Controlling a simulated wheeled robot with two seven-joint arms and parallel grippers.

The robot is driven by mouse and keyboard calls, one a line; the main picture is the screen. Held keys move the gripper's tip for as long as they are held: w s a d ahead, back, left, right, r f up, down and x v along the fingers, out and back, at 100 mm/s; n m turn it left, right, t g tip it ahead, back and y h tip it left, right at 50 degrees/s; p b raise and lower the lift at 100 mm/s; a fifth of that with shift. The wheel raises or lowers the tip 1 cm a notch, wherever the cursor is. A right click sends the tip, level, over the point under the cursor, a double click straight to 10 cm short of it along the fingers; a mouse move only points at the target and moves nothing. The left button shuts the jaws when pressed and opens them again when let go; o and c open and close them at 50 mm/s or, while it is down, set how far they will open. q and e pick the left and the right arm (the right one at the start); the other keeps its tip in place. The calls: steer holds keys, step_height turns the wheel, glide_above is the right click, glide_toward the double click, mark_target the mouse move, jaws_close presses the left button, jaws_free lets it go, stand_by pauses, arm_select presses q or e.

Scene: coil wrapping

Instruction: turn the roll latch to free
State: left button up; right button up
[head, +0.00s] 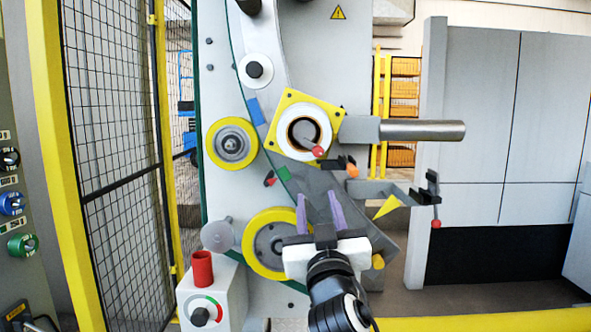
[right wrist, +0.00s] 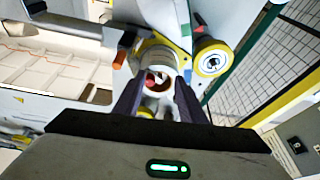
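A short grey lever with a red knob (head: 318,152), which looks like the roll latch, sits in the opening of a white ring (head: 323,124) on a yellow square plate (head: 291,100). The lever points down and right in the head view. My right gripper (head: 318,196) is below it, with its purple fingers apart and pointing up toward the ring. In the right wrist view the red knob (right wrist: 150,79) shows beyond and between the two fingers (right wrist: 159,90). The fingers appear empty; whether they touch the knob cannot be told. My left gripper is not in view.
A thick metal bar (head: 422,130) sticks out right of the ring. Yellow rollers (head: 232,144) stand left and below. A grey bracket with another red-knobbed lever (head: 436,223) is at the right. A control box with a red button (head: 202,268) stands lower left, near the mesh fence (head: 110,130).

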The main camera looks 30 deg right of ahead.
steer(key=m+h, duration=0.1)
steer(key=h, duration=0.1)
glide_toward(318, 154)
steer(key=p+x, duration=0.3)
steer(key=x, duration=0.5)
steer(key=shift+w+d+r, duration=0.1)
steer(key=shift+r, duration=0.05)
steer(key=shift+w+d+r, duration=0.1)
steer(key=shift+w+d, duration=0.1)
steer(key=shift+w, duration=0.2)
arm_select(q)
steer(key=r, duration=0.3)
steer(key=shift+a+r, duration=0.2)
arm_select(e)
steer(key=shift+y, duration=0.3)
jaws_close()
